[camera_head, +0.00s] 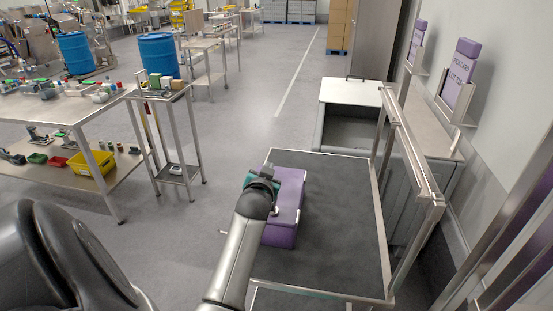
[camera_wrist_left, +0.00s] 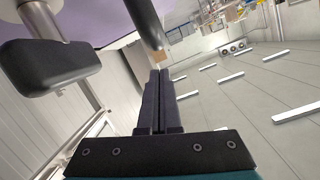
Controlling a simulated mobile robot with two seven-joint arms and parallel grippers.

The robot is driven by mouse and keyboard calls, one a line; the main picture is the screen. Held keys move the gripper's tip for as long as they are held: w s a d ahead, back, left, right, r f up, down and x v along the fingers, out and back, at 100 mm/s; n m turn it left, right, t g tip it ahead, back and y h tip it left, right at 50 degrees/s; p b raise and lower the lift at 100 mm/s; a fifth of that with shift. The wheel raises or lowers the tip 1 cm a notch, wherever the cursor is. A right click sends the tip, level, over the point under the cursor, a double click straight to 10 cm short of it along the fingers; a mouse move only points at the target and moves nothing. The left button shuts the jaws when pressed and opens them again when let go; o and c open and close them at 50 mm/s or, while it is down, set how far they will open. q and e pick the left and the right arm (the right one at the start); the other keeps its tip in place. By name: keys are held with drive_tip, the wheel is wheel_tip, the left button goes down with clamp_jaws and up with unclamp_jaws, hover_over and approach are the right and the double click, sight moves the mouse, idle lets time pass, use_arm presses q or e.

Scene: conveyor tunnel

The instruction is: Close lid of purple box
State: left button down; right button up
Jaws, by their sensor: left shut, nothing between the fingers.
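The purple box (camera_head: 289,206) sits on the dark conveyor belt (camera_head: 342,225), near its left edge. My left arm reaches up from the bottom and covers part of the box's left side. My left gripper (camera_head: 262,174) is at the box's far left part; its fingertips are hard to make out there. In the left wrist view the gripper's two dark fingers (camera_wrist_left: 159,75) are together and empty. A purple surface (camera_wrist_left: 105,28) fills the upper left of that view. I cannot tell the lid's position or whether the gripper touches the box. My right gripper is not seen.
A metal frame (camera_head: 428,183) runs along the conveyor's right side, with a grey bin-like unit (camera_head: 348,92) beyond the far end. Steel tables with a yellow bin (camera_head: 91,170) and a blue barrel (camera_head: 158,55) stand to the left. The floor between is clear.

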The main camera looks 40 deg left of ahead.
use_arm(q)
drive_tip(key=shift+s+a+f, duration=0.2)
drive_tip(key=shift+a+f, duration=0.1)
drive_tip(key=shift+f, duration=0.15)
drive_tip(key=shift+s+a+f, duration=0.15)
drive_tip(key=shift+a+f, duration=0.1)
drive_tip(key=shift+f, duration=0.15)
drive_tip(key=shift+r+p, duration=0.5)
drive_tip(key=shift+p, duration=0.15)
drive_tip(key=s+d+r+p, duration=0.3)
drive_tip(key=s+d+r, duration=0.2)
drive_tip(key=s+d, duration=0.1)
drive_tip(key=shift+s+r, duration=0.15)
drive_tip(key=shift+s, duration=0.7)
drive_tip(key=shift+d, duration=0.15)
